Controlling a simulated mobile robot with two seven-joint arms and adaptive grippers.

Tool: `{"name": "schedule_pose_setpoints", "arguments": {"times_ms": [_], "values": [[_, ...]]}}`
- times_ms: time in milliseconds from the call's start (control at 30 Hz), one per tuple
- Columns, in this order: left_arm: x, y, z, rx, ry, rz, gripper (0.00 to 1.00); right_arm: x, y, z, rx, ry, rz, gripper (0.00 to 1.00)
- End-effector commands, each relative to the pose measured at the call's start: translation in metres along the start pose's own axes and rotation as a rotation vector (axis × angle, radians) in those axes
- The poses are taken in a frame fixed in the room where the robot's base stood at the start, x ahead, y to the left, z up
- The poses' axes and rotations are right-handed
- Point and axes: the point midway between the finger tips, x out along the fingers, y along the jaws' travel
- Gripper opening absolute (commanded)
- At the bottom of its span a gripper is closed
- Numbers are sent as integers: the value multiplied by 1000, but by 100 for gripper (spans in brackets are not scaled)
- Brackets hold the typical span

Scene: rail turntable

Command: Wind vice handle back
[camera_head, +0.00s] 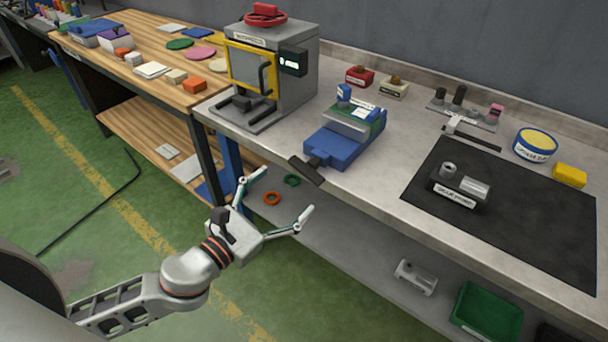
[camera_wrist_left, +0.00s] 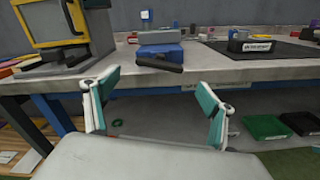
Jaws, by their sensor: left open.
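The blue vice (camera_head: 340,139) sits at the front edge of the grey bench, with a small blue-and-white piece and a green part on top. Its dark bar handle (camera_head: 306,170) sticks out past the bench edge. In the left wrist view the vice (camera_wrist_left: 160,48) and its handle (camera_wrist_left: 155,62) show ahead, above the fingers. My left gripper (camera_head: 281,202) is open and empty, in front of the bench and apart from the handle. Its two teal-lined fingers (camera_wrist_left: 157,108) are spread wide in the wrist view. My right gripper is not in view.
A grey machine with a yellow-framed door (camera_head: 270,66) stands left of the vice. A black mat (camera_head: 510,215) with a dark block (camera_head: 459,188) lies to the right. The lower shelf (camera_head: 345,235) holds rings and a green bin (camera_head: 486,312).

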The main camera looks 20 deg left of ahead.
Motion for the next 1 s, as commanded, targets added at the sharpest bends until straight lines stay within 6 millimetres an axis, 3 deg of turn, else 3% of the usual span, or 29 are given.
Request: {"name": "schedule_pose_setpoints", "arguments": {"times_ms": [600,1000], "values": [[70,1,1,4,-1,2,83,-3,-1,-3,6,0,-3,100],[77,0,0,3,1,0,83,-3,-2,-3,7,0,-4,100]]}}
